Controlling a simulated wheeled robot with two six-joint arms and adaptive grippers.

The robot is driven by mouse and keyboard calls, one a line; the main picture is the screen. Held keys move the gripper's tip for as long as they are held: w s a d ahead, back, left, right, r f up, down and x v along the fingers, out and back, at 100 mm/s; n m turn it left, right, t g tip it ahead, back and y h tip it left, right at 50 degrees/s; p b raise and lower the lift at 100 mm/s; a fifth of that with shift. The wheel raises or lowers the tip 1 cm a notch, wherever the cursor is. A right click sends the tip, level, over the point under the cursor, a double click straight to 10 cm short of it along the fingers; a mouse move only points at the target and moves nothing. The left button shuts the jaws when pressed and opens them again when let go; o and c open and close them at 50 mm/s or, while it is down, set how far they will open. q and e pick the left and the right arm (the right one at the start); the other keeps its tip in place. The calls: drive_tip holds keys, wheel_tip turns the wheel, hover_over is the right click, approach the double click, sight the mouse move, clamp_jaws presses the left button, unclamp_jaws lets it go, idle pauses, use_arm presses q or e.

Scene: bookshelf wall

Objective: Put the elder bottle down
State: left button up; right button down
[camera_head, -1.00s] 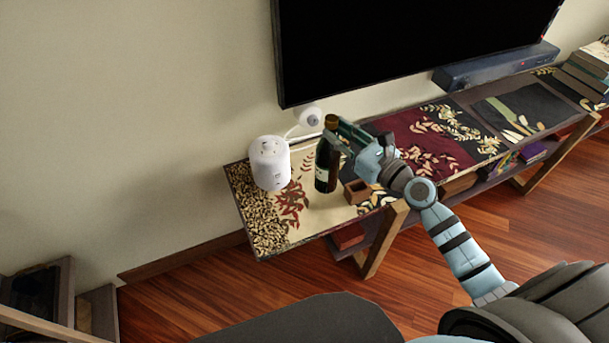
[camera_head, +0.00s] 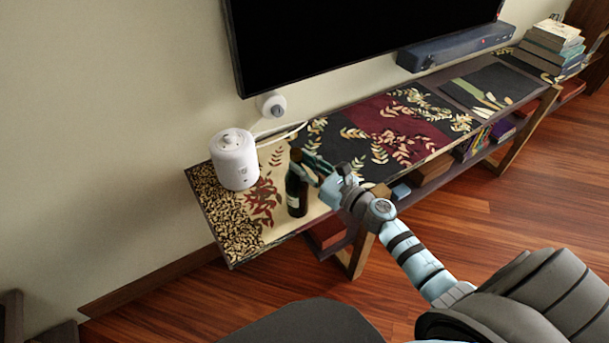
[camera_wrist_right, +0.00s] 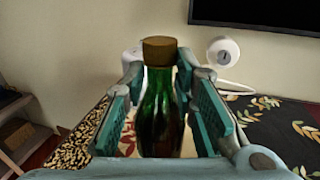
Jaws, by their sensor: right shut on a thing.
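The elder bottle (camera_head: 297,196) is dark green glass with a pale label. In the right wrist view the bottle (camera_wrist_right: 160,112) stands upright with a brown cap. My left gripper is not in view.
A white cylindrical device (camera_head: 234,160) stands left of the bottle. A white round device (camera_head: 271,105) with a cable is behind. A black screen (camera_head: 350,40) hangs above, with a dark blue bar (camera_head: 455,48) below it. Books (camera_head: 553,45) are stacked at the far right.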

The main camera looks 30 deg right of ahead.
drive_tip(key=shift+f, duration=0.45)
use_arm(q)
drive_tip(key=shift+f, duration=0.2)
use_arm(e)
drive_tip(key=shift+w+r, duration=0.1)
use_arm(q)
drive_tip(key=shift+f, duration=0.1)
use_arm(e)
drive_tip(key=shift+f, duration=0.2)
drive_tip(key=c, duration=1.3)
unclamp_jaws()
drive_tip(key=shift+r, duration=0.1)
